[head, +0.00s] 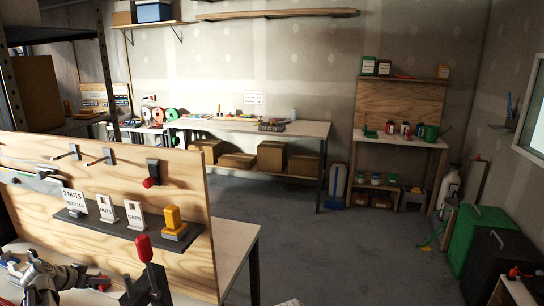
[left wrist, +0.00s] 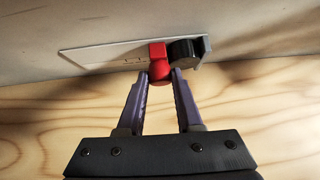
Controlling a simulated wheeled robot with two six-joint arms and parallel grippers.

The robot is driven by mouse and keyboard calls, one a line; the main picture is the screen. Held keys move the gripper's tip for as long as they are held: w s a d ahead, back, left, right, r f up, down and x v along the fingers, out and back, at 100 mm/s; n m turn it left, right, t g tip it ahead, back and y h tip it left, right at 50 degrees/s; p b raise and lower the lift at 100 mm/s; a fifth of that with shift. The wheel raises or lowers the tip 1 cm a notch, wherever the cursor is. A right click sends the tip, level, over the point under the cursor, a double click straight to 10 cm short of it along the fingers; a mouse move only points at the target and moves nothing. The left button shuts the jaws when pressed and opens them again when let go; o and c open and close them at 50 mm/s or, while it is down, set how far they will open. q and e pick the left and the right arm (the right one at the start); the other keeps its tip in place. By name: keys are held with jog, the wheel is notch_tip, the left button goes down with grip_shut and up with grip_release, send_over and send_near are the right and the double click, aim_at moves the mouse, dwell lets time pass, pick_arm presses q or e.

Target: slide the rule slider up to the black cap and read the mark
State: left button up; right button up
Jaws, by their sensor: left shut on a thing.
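The rule (left wrist: 105,54) is a pale flat strip with faint marks, in the left wrist view. The red slider (left wrist: 157,52) with a round red knob sits near its right end. The black cap (left wrist: 186,50) is a dark round piece just right of the slider, which looks close against it; I cannot tell if they touch. My left gripper (left wrist: 160,78) is shut on the slider's red knob, one purple finger on each side. The mark at the slider is too small to read. In the head view my left arm (head: 45,278) is at the lower left.
A wooden board (head: 110,190) stands on the near bench, with pegs and a dark shelf (head: 90,222) holding labelled cards and a yellow block (head: 172,220). A red-handled clamp (head: 143,248) stands in front.

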pick_arm(q)
grip_shut()
jog(key=shift+w+a, duration=0.15)
jog(key=shift+a, duration=0.4)
dwell(1.0)
jog(key=o, duration=1)
grip_release()
jog(key=shift+c, duration=0.2)
jog(key=shift+d, duration=0.1)
jog(key=shift+r, duration=0.1)
jog(key=p+v, duration=0.5)
jog(key=v, duration=0.2)
jog(key=shift+s, duration=0.4)
